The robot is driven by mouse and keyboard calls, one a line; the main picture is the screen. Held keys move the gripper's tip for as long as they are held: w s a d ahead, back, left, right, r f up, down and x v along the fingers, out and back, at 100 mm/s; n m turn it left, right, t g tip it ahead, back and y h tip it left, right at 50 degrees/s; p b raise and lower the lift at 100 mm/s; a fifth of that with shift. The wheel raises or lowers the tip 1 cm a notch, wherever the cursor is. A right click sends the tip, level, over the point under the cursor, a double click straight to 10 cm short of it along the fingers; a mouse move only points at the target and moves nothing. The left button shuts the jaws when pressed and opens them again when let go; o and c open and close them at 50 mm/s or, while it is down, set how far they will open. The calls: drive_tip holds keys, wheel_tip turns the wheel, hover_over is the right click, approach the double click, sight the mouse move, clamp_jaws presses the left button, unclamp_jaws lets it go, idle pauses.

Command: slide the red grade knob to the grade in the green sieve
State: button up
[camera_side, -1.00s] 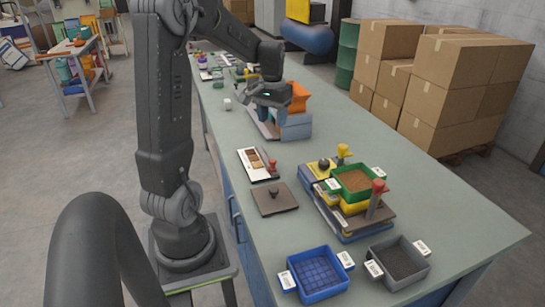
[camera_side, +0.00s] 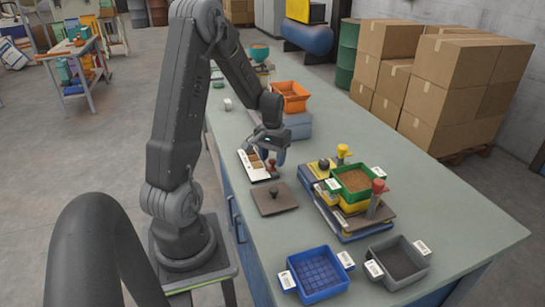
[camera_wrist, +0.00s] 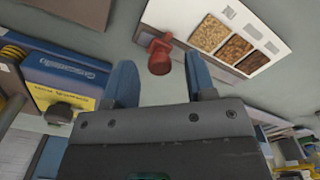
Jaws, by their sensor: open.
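The red grade knob (camera_side: 273,166) stands at the right edge of a white grade card (camera_side: 246,165) with brown samples. In the wrist view the knob (camera_wrist: 160,56) lies just beyond and between my fingertips, beside the card (camera_wrist: 222,12) with its three grain samples, light tan to dark brown. My gripper (camera_side: 270,153) is open over the far part of the card; its blue fingers (camera_wrist: 162,76) are apart and hold nothing. The green sieve (camera_side: 337,186) holds brown grain and sits atop the stack on the right. Whether a finger touches the knob cannot be told.
A dark plate with a knob (camera_side: 268,202) lies in front of the card. A red-topped post (camera_side: 379,187) and a yellow knob (camera_side: 343,150) stand by the sieve stack. An orange bin (camera_side: 291,90) stands behind.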

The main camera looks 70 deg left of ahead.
clamp_jaws()
idle(0.4)
drive_tip(key=a, duration=0.8)
unclamp_jaws()
